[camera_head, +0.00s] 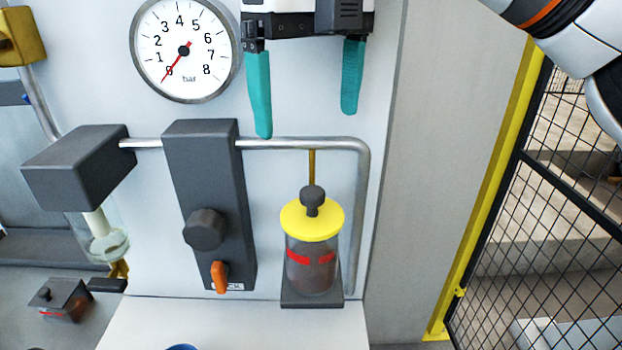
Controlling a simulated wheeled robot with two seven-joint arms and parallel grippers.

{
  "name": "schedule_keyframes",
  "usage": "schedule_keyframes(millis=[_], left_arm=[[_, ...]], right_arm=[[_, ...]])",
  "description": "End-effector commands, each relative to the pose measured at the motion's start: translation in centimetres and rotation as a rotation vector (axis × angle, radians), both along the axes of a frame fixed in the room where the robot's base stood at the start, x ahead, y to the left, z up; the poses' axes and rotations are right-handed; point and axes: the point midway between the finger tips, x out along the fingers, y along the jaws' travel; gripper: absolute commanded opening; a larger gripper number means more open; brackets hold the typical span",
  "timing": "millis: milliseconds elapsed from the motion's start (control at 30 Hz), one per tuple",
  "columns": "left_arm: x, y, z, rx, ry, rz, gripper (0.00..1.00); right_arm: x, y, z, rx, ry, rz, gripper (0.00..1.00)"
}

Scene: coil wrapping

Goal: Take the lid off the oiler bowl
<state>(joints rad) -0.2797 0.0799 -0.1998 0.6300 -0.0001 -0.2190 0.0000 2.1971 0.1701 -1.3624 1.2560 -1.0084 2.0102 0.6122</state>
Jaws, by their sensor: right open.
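The oiler bowl (311,272) is a clear cylinder with dark reddish contents and red marks, standing on a dark base at the wall panel. Its yellow lid (292,222) sits on top, with a black knob (312,196) at its centre. My right gripper (307,124) comes in from the top with its two teal fingers spread wide. In the picture the fingers are above the lid, apart from it, with nothing between them. My left gripper is not in view.
A grey pipe (290,143) runs behind and around the bowl, and a thin brass tube (311,166) shows above it. Left are a dark regulator block (206,160), an orange lever (219,276) and a pressure gauge (184,80). A yellow-framed mesh fence (490,190) stands right.

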Motion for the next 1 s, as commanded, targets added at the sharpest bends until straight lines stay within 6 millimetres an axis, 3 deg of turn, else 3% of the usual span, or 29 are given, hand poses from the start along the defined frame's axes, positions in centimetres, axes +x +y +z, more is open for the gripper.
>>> schedule_keyframes(millis=[100, 167, 400, 467, 567, 800, 1000], left_arm=[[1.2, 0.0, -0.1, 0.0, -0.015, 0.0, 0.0], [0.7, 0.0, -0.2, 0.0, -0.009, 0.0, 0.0], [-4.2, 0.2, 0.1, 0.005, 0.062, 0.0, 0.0], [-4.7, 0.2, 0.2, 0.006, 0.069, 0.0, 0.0], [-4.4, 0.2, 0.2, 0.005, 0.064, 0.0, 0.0], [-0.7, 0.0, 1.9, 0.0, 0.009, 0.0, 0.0], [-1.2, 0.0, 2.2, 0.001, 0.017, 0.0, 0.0]], right_arm=[[-0.2, 0.1, -0.4, -0.014, -0.015, -0.001, 0.89], [-0.2, 0.1, -1.4, -0.014, -0.013, -0.001, 0.89], [-0.3, 0.0, -5.2, -0.013, -0.013, -0.001, 0.89], [-0.3, 0.0, -5.9, -0.013, -0.013, -0.002, 0.89], [-0.3, 0.0, -6.5, -0.011, -0.014, -0.003, 0.89], [-0.7, -0.2, -9.3, -0.013, -0.011, -0.001, 0.89], [-0.7, -0.1, -11.5, -0.011, -0.013, -0.001, 0.89]])
